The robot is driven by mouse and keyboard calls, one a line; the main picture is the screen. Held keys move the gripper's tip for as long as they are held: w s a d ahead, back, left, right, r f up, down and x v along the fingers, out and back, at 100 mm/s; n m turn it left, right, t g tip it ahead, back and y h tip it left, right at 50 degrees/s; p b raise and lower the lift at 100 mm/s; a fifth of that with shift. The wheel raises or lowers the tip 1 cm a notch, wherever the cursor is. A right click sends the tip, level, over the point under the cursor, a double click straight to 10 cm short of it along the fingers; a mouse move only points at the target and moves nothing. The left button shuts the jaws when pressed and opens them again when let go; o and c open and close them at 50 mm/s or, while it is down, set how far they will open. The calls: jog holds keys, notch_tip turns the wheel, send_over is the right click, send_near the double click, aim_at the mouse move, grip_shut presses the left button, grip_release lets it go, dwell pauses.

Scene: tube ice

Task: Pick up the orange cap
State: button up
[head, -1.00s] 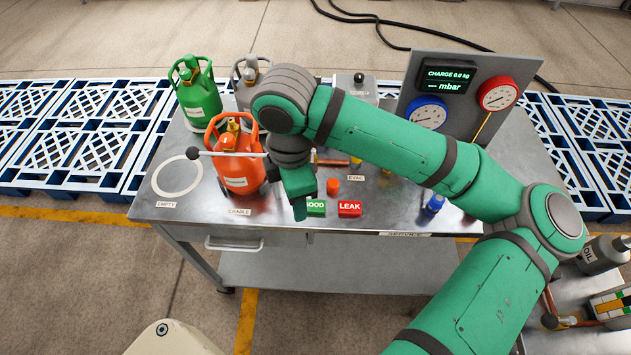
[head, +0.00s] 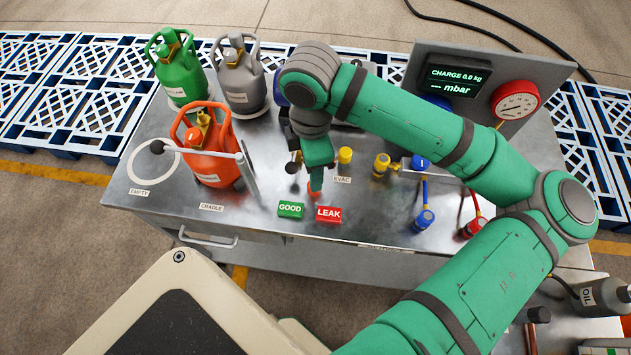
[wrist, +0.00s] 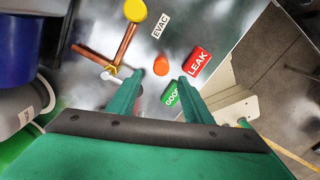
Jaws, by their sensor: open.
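The orange cap (head: 315,189) stands on the metal bench behind the GOOD and LEAK blocks, partly hidden by my gripper (head: 316,178) in the head view. In the wrist view the cap (wrist: 161,69) shows just beyond my gripper (wrist: 162,79), roughly centred between its two fingertips. The fingers are spread apart with nothing between them. The exact height of the fingertips over the bench is hard to tell.
The green GOOD block (head: 291,209) and red LEAK block (head: 328,214) lie close in front of the cap. A copper pipe with a yellow knob (wrist: 135,10) is near. An orange cylinder (head: 207,150) with a lever stands left; a gauge panel (head: 480,85) stands behind right.

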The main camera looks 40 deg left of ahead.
jog(key=shift+s+d+f, duration=0.1)
jog(key=shift+s+f, duration=0.1)
jog(key=shift+f, duration=0.7)
jog(key=shift+w+d+f, duration=0.1)
jog(key=shift+w+f, duration=0.05)
jog(key=shift+f, duration=1.05)
jog(key=shift+w+f, duration=0.15)
jog(key=shift+f, duration=1)
jog(key=shift+c, duration=0.7)
grip_shut()
